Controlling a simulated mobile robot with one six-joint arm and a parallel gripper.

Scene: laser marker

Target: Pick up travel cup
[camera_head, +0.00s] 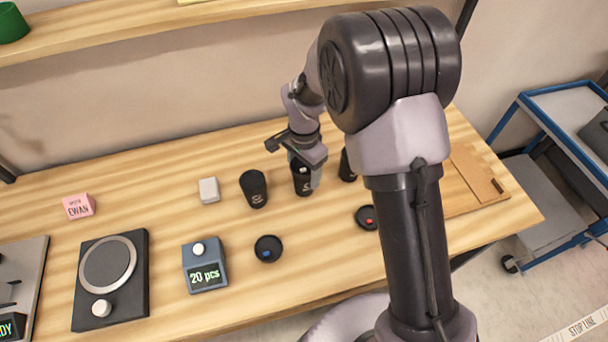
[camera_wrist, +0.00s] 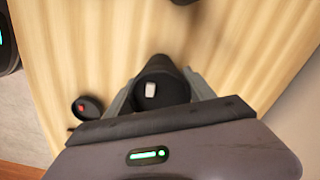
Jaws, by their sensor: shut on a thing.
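Several black travel cups stand in a row on the wooden table. The middle cup (camera_head: 302,181) is between the fingers of my gripper (camera_head: 303,172), which is shut on it. In the wrist view this cup (camera_wrist: 160,82) shows its dark open mouth with a small white piece inside, and the gripper's fingers (camera_wrist: 162,98) press on both sides. The cup appears upright; whether it touches the table is hard to tell. Another black cup (camera_head: 254,189) stands to the left. A third cup (camera_head: 347,166) is to the right, partly hidden by my arm.
A black lid with a blue mark (camera_head: 268,249) and one with a red mark (camera_head: 367,217) lie in front. A counter box (camera_head: 205,268), a round-plate device (camera_head: 110,275), a white block (camera_head: 209,190) and a pink block (camera_head: 79,206) are to the left. A wooden board (camera_head: 470,180) lies right.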

